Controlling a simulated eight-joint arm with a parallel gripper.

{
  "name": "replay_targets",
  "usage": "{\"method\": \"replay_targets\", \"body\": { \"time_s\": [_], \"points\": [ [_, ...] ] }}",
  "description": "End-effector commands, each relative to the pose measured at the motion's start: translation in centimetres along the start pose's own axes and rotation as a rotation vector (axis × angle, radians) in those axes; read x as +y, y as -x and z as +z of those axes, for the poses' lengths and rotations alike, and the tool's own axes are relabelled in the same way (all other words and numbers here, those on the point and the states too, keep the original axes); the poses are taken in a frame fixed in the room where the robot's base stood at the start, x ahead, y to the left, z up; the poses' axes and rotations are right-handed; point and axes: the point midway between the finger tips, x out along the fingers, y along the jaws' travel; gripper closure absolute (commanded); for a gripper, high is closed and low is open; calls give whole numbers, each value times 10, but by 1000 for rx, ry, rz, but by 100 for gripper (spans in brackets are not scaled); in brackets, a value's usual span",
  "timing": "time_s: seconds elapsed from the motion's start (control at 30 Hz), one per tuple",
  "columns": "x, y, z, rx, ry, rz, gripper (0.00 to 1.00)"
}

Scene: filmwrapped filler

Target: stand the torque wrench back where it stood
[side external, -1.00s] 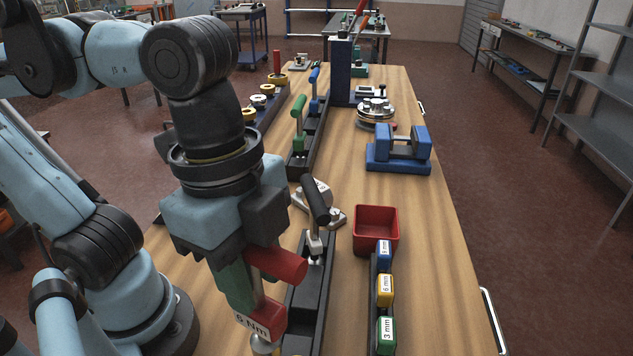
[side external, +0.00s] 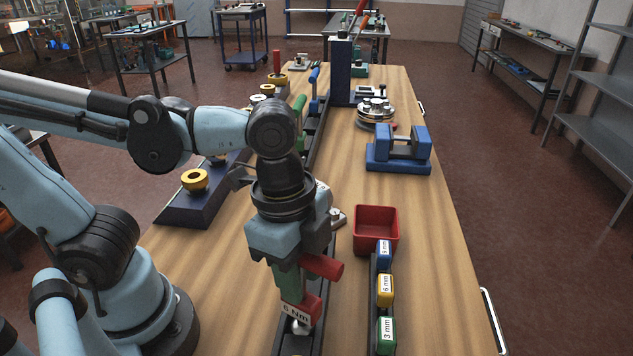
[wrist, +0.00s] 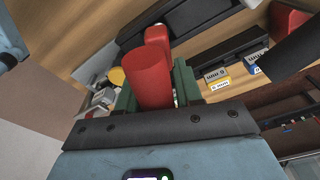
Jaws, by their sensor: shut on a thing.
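The torque wrench has a red handle (side external: 322,267) and a red block with a white "6 Nm" label (side external: 297,309). A silver end shows under the block. My gripper (side external: 288,282) is shut on the wrench with its green fingers. The silver end is over the near part of the long black rack (side external: 318,338); I cannot tell whether it touches. In the wrist view the red handle (wrist: 148,80) stands between the green fingers. The rack (wrist: 205,14) lies beyond it. A black handle (wrist: 292,50) is close by on the right; my arm hides it in the side view.
Right of the rack are a red bin (side external: 376,232) and a row of blue, yellow (side external: 385,290) and green labelled blocks. Green and blue handled tools (side external: 314,92) stand further back. A blue fixture (side external: 398,152) sits behind the bin. The table's right side is clear.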

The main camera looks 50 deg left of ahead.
Motion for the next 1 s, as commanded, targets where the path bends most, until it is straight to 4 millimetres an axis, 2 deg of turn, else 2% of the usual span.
{"method": "replay_targets", "body": {
  "time_s": [0.43, 0.47, 0.6, 0.63, 1.0],
  "points": [
    [0, -6, 0, 0, 0, 0, 100],
    [0, -6, 0, 0, 0, 0, 64],
    [0, -6, 1, 0, 0, 0, 42],
    [0, -6, 1, 0, 0, 0, 40],
    [0, -2, 0, 0, 0, 0, 40]
  ]
}}
